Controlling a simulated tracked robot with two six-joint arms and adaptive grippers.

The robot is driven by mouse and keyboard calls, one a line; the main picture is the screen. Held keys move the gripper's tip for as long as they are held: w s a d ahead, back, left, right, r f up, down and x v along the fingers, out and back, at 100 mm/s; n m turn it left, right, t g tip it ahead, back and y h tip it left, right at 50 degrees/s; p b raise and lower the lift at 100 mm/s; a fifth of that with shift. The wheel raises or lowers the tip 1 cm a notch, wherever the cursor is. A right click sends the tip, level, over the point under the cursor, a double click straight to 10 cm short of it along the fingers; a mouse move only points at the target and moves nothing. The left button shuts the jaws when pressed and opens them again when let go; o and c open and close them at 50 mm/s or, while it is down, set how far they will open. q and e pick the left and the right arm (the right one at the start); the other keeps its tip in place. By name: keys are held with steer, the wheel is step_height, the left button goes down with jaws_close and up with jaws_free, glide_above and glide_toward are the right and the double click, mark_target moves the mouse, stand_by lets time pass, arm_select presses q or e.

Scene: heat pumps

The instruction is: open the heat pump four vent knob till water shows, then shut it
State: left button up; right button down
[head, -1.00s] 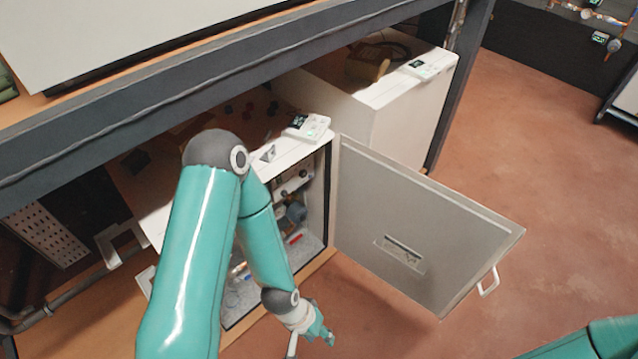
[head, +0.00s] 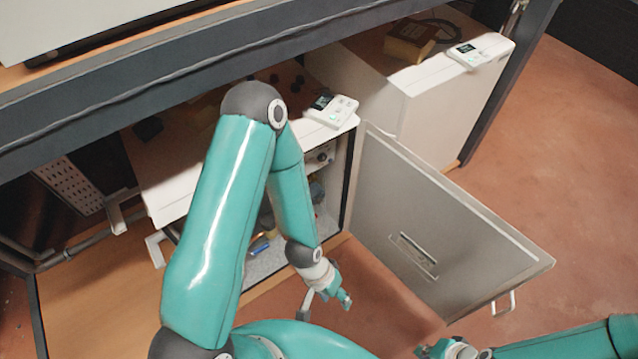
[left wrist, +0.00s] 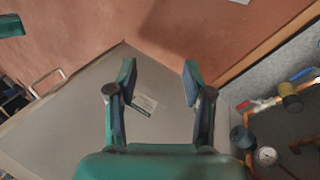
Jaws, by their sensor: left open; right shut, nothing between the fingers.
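An open white heat pump cabinet (head: 335,121) stands under a dark beam, its grey door (head: 440,230) swung out to the right. I cannot read a number on it. My left gripper (head: 342,297) is open and empty in front of the opening, apart from the fittings. In the left wrist view its fingers (left wrist: 160,85) are spread before the door panel. At that view's right are a gauge (left wrist: 267,155), a yellow-and-black fitting (left wrist: 290,95), and red and blue handles. I cannot tell which part is the vent knob. My right gripper (head: 430,350) is shut and empty at the bottom edge.
A second white unit (head: 450,110) with a control panel (head: 480,52) stands to the right. The door handle (head: 503,303) sticks out near my right arm. A perforated panel (head: 70,185) and pipe are at left. Reddish floor is clear at right.

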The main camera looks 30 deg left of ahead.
arm_select(q)
step_height(320, 180, down, 6)
steer(key=d+m+g+b, duration=0.2)
steer(key=m+b, duration=0.2)
steer(key=m+t+y+b, duration=0.9)
steer(key=m+y+b, duration=1.15)
steer(key=b, duration=0.45)
glide_toward(316, 180)
steer(key=b+x, duration=0.2)
steer(key=x, duration=0.6)
steer(key=shift+a+r, duration=0.15)
steer(key=shift+a, duration=0.05)
